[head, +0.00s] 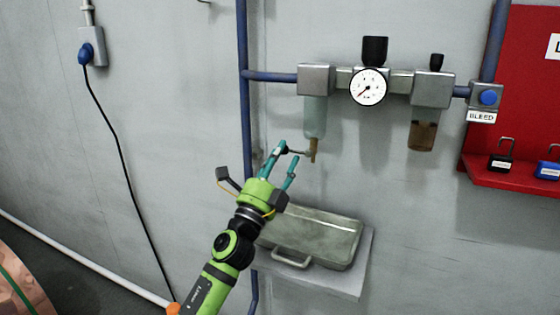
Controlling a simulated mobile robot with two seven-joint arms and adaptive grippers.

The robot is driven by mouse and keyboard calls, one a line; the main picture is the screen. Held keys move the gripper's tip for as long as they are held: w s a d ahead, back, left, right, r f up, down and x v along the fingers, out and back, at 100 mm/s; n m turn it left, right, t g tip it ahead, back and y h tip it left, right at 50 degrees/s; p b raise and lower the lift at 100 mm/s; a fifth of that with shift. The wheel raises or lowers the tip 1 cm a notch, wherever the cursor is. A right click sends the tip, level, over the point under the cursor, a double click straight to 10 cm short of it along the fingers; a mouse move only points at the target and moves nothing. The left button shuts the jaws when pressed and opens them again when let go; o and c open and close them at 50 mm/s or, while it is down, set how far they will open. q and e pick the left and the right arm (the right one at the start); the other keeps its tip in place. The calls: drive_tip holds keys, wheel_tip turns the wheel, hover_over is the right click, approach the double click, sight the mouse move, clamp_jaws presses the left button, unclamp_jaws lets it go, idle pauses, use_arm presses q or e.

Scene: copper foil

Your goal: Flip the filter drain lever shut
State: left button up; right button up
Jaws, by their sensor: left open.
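The filter (315,118) is a clear bowl under the left metal block of the air unit on the wall. A brass drain valve (314,152) hangs below it. The thin drain lever (300,153) sticks out to the left from the valve, roughly level. My left gripper (288,153) is open, with its teal fingers pointing up at the lever's left end. One fingertip is at or very near that end; I cannot tell whether they touch. My right gripper is out of view.
A grey metal case (312,236) sits on a small shelf (358,272) under the gripper. A blue pipe (243,120) runs down the wall close left. A gauge (368,88), a brown-filled bowl (422,136) and a red lock board (515,100) are to the right.

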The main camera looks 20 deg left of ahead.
use_arm(q)
drive_tip(key=v, duration=1.2)
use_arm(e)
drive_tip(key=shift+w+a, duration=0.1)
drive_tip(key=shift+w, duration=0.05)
